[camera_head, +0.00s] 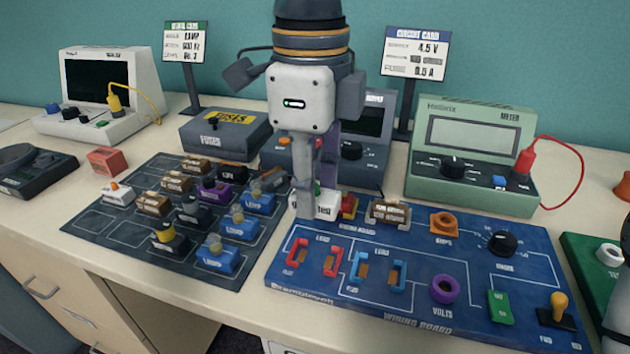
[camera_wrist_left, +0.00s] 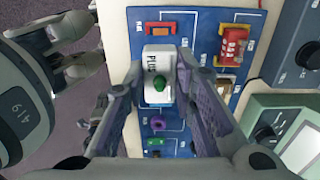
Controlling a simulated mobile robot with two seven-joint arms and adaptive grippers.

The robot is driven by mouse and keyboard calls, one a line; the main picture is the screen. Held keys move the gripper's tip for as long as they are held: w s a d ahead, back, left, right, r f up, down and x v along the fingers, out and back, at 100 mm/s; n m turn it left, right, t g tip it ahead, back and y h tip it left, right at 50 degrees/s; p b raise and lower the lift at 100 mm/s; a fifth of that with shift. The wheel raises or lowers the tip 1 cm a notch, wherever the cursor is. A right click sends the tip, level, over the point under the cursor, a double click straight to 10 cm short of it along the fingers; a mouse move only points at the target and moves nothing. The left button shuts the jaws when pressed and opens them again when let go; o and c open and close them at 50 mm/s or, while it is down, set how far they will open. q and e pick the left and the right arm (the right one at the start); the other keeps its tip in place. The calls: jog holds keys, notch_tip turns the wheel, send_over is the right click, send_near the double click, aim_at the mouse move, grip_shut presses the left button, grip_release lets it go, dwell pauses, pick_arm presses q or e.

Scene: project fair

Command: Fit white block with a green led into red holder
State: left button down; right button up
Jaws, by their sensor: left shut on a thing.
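The white block with a green LED (camera_head: 327,206) is gripped between the fingers of my left gripper (camera_head: 305,197). In the left wrist view the block (camera_wrist_left: 158,75) lies between both fingers, with its green LED facing the camera and lettering on its top. The red holder (camera_head: 330,263) is a pair of red brackets at the left of the blue wiring board, and looks empty. It also shows in the left wrist view (camera_wrist_left: 160,28), just above the block. In the head view the block is behind the holder, towards the board's back edge. My right gripper is not clearly visible.
The blue wiring board (camera_head: 400,318) also carries a blue holder (camera_head: 398,274), a purple ring (camera_head: 445,289) and a knob (camera_head: 501,243). A red and yellow block (camera_head: 348,206) sits close beside the held block. A dark tray (camera_head: 100,235) of several blocks lies left.

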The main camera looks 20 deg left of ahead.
pick_arm(q)
jog(key=shift+d, duration=0.15)
send_over(313, 258)
notch_tip(313, 258, down, 6)
jog(key=shift+r, duration=0.2)
jog(key=shift+f, duration=1)
jog(key=shift+f, duration=0.55)
dwell(1.2)
jog(key=c, duration=0.8)
grip_release()
jog(key=shift+o, duration=0.2)
jog(key=shift+r, duration=4)
